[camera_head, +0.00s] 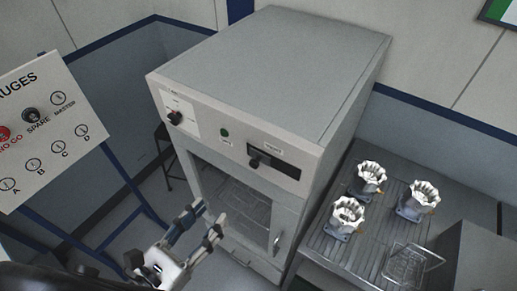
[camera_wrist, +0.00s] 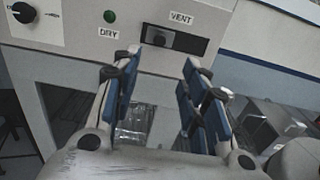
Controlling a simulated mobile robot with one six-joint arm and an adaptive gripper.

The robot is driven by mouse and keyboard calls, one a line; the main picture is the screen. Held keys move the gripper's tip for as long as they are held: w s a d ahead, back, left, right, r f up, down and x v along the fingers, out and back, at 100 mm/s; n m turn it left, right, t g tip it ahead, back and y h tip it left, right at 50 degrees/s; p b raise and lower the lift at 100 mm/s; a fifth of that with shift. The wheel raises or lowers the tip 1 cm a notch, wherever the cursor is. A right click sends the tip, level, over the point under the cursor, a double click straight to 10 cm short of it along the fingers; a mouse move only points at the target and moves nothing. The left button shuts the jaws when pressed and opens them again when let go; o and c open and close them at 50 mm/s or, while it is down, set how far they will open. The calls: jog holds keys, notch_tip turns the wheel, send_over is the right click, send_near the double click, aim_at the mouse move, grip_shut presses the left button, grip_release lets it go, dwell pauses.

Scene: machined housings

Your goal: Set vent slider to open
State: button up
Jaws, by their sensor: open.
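The vent slider is a dark knob (camera_head: 256,161) at the left end of a black slot (camera_head: 282,168) on the front panel of a grey oven-like cabinet (camera_head: 270,60). In the wrist view the knob (camera_wrist: 158,38) is also left of centre in its slot, below a VENT label (camera_wrist: 181,18). No open or closed marking is readable. My gripper (camera_head: 211,222) is open and empty, in front of the cabinet and below the panel in the head view. In the wrist view its two blue-padded fingers (camera_wrist: 160,65) point toward the panel, spread beneath the slider, apparently not touching it.
A green button (camera_head: 224,132) and a rotary knob (camera_head: 175,117) lie left of the slider. The cabinet door (camera_head: 285,225) has a window and handle. Three metal housings (camera_head: 347,214) and a wire basket (camera_head: 405,263) sit on the right bench. A gauge board (camera_head: 45,130) stands left.

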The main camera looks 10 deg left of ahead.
aim_at(252, 165)
jog(key=p+x, duration=0.2)
jog(key=x, duration=1.4)
jog(key=shift+w+d, duration=0.1)
grip_shut()
